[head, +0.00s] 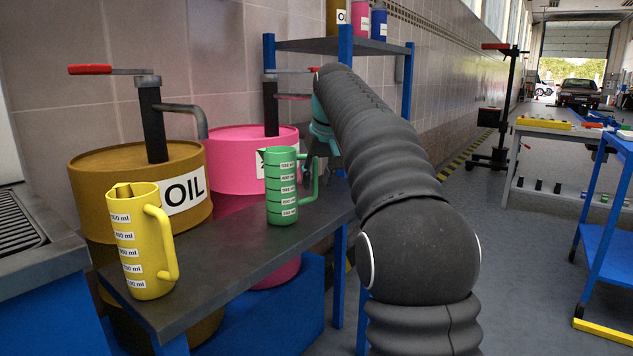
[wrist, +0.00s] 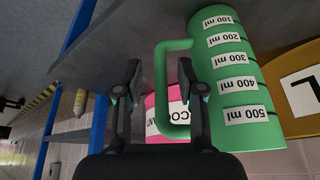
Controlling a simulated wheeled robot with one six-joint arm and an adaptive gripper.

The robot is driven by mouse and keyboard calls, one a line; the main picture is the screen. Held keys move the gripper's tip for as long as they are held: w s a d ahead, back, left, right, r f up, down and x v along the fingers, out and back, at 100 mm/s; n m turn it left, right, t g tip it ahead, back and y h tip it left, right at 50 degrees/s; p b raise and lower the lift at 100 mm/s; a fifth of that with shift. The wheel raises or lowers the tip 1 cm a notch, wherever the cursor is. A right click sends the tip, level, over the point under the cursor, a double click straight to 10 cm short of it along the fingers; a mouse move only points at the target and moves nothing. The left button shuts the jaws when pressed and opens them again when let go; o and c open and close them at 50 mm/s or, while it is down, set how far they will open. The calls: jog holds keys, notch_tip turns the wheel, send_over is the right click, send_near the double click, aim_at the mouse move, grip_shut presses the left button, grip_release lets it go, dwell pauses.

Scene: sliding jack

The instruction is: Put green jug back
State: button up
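The green jug (head: 281,190), with white volume labels, stands upright on the dark table (head: 240,248) in the head view. Its handle points right, toward my gripper (head: 318,158), which is partly hidden behind my arm. In the wrist view, where the scene appears upside down, the green jug (wrist: 235,85) is at the right. My gripper (wrist: 158,75) is open there, with the upright part of the handle between its two fingers. One finger overlaps the handle's opening. I see no clear contact between the fingers and the handle.
A yellow jug (head: 140,240) stands at the table's near left. Behind the table are a brown oil drum (head: 90,175) and a pink drum (head: 230,155), both with pumps. A shelf (head: 340,47) with bottles is above. Open floor (head: 520,270) lies to the right.

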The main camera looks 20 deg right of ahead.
jog(key=p+v, duration=0.3)
jog(key=v, duration=0.7)
jog(key=shift+r, duration=0.1)
jog(key=s+a+f, duration=0.3)
jog(key=s+f, duration=0.1)
jog(key=s, duration=0.5)
jog(key=s+a+f, duration=0.3)
jog(key=s+f, duration=0.1)
jog(key=s, duration=0.4)
jog(key=s+a+f+t+p, duration=0.1)
jog(key=s+a+f+p, duration=0.1)
jog(key=s+f, duration=1.4)
jog(key=shift+s+f, duration=0.3)
jog(key=shift+f, duration=0.1)
